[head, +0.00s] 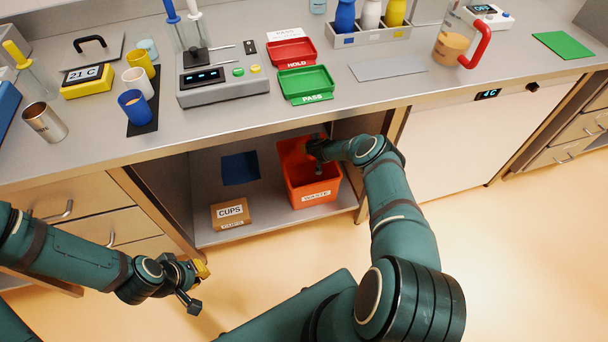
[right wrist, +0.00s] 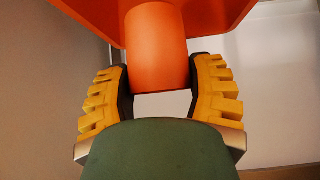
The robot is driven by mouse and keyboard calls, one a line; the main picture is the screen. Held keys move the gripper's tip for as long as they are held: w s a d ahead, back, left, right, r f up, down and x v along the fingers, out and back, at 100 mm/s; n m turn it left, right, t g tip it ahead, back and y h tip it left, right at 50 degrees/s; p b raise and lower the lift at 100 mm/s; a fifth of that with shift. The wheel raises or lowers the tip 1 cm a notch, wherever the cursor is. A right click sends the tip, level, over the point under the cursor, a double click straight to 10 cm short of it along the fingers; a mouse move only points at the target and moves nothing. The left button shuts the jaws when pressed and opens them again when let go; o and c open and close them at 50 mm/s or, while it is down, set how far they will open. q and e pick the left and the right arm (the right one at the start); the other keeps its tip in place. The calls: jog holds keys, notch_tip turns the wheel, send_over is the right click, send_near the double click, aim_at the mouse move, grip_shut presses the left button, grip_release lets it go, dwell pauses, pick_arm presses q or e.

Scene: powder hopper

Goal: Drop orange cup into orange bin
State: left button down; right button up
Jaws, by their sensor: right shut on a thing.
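The orange bin (head: 318,195), labelled WASTE, stands on the lower shelf under the counter. My right gripper (head: 314,150) is at the bin's upper part, its fingers mostly hidden in the head view. In the right wrist view, my right gripper (right wrist: 158,85) is shut on the orange cup (right wrist: 157,50), a finger on each side. The orange bin (right wrist: 225,10) shows behind the cup, at the top. In the head view the cup cannot be told apart from the bin. My left gripper (head: 198,287) is open and empty above the floor.
A cardboard CUPS box (head: 231,213) and a dark blue square (head: 240,168) are left of the bin on the shelf. The counter edge (head: 200,143) overhangs the opening. Blue (head: 135,106), white (head: 138,82) and yellow (head: 140,64) cups stand on the counter.

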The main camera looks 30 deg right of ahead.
jog(key=o, duration=1.3)
jog(key=shift+s, duration=0.15)
jog(key=shift+s+r, duration=0.4)
jog(key=shift+r, duration=0.05)
jog(key=v, duration=1)
jog(key=shift+s+a+r, duration=0.15)
jog(key=shift+a+r, duration=0.05)
jog(key=shift+r, duration=0.05)
